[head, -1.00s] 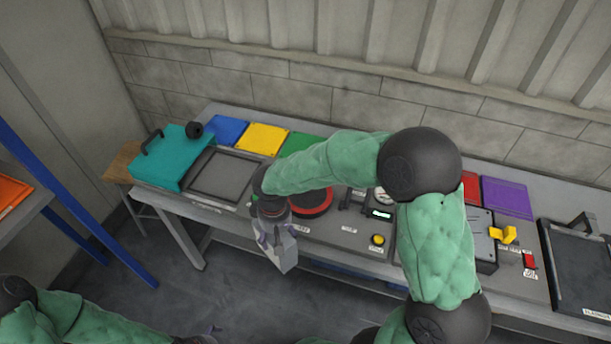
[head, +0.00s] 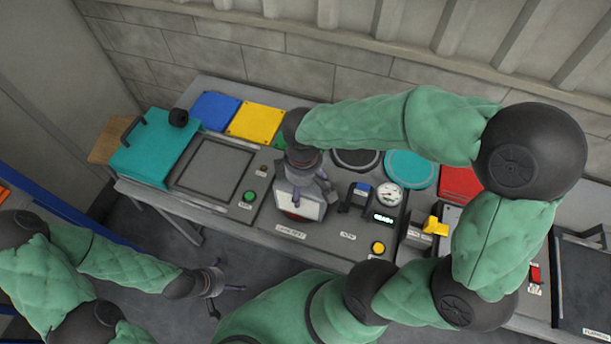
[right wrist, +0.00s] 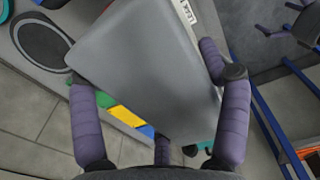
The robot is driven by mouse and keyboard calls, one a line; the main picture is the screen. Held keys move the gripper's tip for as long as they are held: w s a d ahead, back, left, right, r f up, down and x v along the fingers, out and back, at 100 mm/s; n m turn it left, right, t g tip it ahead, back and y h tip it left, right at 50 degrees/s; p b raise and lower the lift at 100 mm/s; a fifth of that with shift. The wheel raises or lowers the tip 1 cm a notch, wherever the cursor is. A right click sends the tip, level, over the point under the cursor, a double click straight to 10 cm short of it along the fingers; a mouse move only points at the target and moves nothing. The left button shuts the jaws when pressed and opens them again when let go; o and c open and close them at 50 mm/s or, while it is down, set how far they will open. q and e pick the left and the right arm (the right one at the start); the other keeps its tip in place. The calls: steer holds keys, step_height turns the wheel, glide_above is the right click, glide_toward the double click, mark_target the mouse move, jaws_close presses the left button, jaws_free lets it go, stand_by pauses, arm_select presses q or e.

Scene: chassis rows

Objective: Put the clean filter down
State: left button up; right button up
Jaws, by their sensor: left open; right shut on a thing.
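My right gripper (head: 306,186) is shut on a boxy grey filter with a pale face (head: 307,208) and holds it at the front middle of the bench. My left gripper (head: 228,297) is open and empty, in front of the bench over the floor.
The grey bench holds a square framed recess (head: 214,168), a teal box with a handle (head: 152,150), blue (head: 215,109) and yellow (head: 256,121) panels, a teal disc (head: 408,169), a gauge (head: 389,194) and a yellow button (head: 378,248). My right arm hides part of the bench.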

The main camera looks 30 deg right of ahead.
steer(key=w+d+f+b, duration=0.2)
steer(key=w+d+f, duration=0.3)
steer(key=w+f, duration=0.3)
steer(key=shift+w+d+f, duration=0.15)
steer(key=shift+d+f, duration=0.05)
steer(key=shift+f, duration=1.35)
steer(key=shift+f+b, duration=0.2)
steer(key=shift+b, duration=0.15)
steer(key=o, duration=1.4)
steer(key=shift+o, duration=0.2)
